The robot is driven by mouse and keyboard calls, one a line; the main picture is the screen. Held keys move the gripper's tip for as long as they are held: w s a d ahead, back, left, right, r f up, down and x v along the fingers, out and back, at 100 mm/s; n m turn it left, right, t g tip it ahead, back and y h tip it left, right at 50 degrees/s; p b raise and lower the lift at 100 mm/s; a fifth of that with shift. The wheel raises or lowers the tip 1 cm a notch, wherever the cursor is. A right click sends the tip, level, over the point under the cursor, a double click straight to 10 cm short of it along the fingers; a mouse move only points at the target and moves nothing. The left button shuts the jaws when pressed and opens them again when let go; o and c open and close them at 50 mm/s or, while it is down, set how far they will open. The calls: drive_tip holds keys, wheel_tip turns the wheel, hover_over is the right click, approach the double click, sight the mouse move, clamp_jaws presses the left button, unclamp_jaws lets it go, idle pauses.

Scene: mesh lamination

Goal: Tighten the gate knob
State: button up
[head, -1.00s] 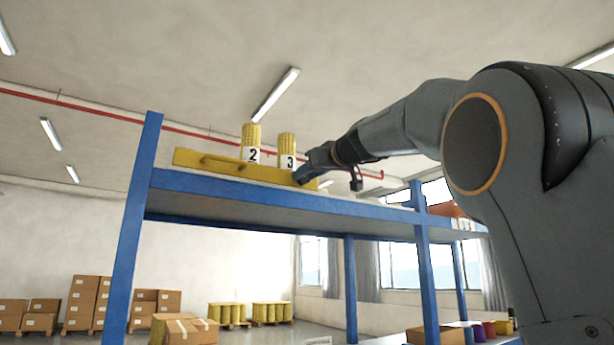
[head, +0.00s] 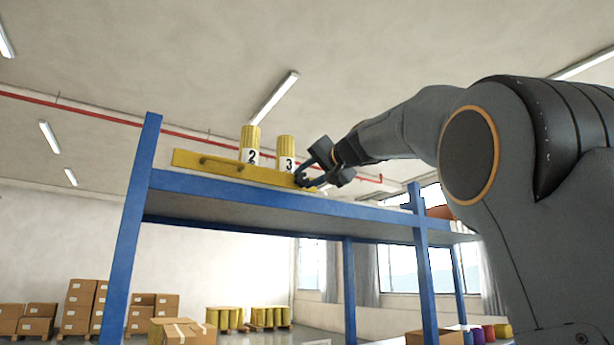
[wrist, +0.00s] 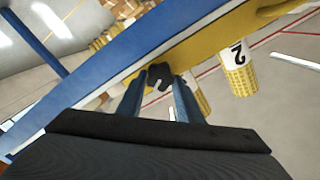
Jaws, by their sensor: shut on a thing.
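The yellow gate (head: 225,166) is a long bar along the front edge of the blue shelf's top, with a handle on its face. In the wrist view the gate (wrist: 205,48) runs diagonally. The dark knob (wrist: 159,76) sits on the gate's face near its right end, between my fingertips. My gripper (head: 303,178) is at the right end of the gate, shut on the knob. In the wrist view both fingers of my gripper (wrist: 160,88) reach the knob's sides. In the head view the fingers largely hide the knob.
Yellow rolls marked 2 (head: 250,145) and 3 (head: 286,152) stand behind the gate. The blue shelf beam (head: 250,192) runs just below it, with a blue post (head: 131,230) at the left. Cardboard boxes (head: 80,305) lie far off on the floor.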

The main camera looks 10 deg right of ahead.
drive_tip(key=m+p, duration=0.1)
drive_tip(key=m, duration=0.5)
drive_tip(key=shift+d, duration=0.1)
idle(0.5)
drive_tip(key=shift+f, duration=0.1)
drive_tip(key=o, duration=1.1)
drive_tip(key=shift+b+v, duration=1.6)
drive_tip(key=shift+v, duration=2.3)
